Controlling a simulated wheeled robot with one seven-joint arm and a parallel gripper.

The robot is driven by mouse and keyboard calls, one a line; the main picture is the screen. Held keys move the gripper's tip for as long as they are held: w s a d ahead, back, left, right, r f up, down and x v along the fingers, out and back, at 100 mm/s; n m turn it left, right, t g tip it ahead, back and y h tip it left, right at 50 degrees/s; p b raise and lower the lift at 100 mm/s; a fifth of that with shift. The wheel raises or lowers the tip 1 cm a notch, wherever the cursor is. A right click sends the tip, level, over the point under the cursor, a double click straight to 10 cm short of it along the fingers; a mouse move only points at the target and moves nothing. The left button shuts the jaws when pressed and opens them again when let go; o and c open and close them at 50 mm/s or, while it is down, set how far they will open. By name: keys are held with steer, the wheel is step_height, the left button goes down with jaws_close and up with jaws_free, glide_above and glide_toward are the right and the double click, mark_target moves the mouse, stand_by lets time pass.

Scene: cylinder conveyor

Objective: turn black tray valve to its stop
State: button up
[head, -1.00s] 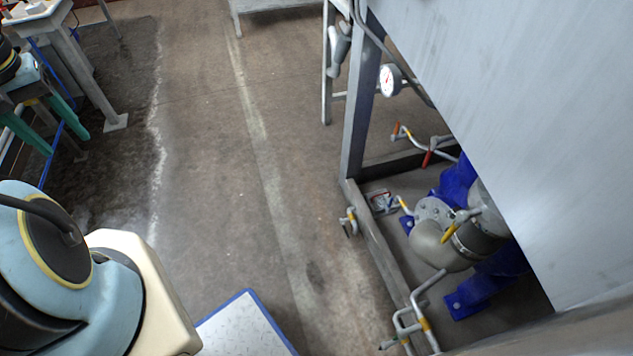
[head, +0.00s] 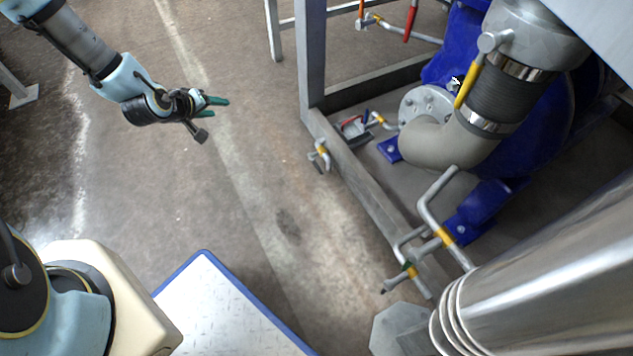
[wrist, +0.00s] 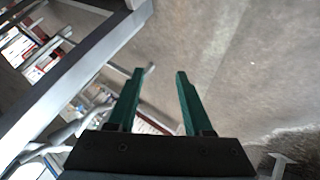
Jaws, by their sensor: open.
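My gripper (head: 217,107) is open and empty, with its green fingers over bare floor left of the machine frame. The wrist view also shows the gripper (wrist: 160,75), with nothing between its fingers. A small dark tray (head: 354,129) with something red and grey in it lies inside the frame's lower rail. A small pipe valve with a yellow band (head: 379,119) is beside the tray, and another (head: 320,153) is outside the rail. I cannot tell which is the black tray valve. Both are to the right of my gripper and apart from it.
The grey frame post (head: 312,55) and floor rail (head: 372,196) stand between my gripper and the blue pump (head: 455,55). Bent pipes with yellow bands (head: 438,238) jut out at the front. A blue-edged white plate (head: 225,310) is at the bottom. The floor between is clear.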

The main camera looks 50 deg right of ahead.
steer(key=s+d+f+n+h+b, duration=0.1)
steer(key=s+d+f+b, duration=0.25)
steer(key=f, duration=0.35)
steer(key=s+d+f+n+h+b, duration=0.1)
steer(key=s+d+f+h+b, duration=0.1)
steer(key=s+d+f+b, duration=0.3)
steer(key=s+d+f+h+b, duration=0.1)
steer(key=s+d+f+b, duration=0.15)
steer(key=f, duration=0.55)
steer(key=n+t+h+b, duration=0.25)
steer(key=n+b, duration=0.25)
steer(key=b, duration=0.4)
glide_toward(318, 167)
steer(key=shift+s+f+t, duration=0.1)
steer(key=shift+f+t, duration=0.15)
steer(key=shift+f, duration=0.05)
steer(key=shift+s+a+f+n, duration=0.15)
steer(key=shift+s+f+n, duration=0.1)
steer(key=shift+n, duration=0.15)
steer(key=b+x, duration=0.4)
steer(key=x, duration=0.5)
steer(key=shift+w+b, duration=0.15)
steer(key=shift+b, duration=0.2)
steer(key=shift+x, duration=0.8)
steer(key=shift+r, duration=0.1)
steer(key=shift+c, duration=0.3)
jaws_close()
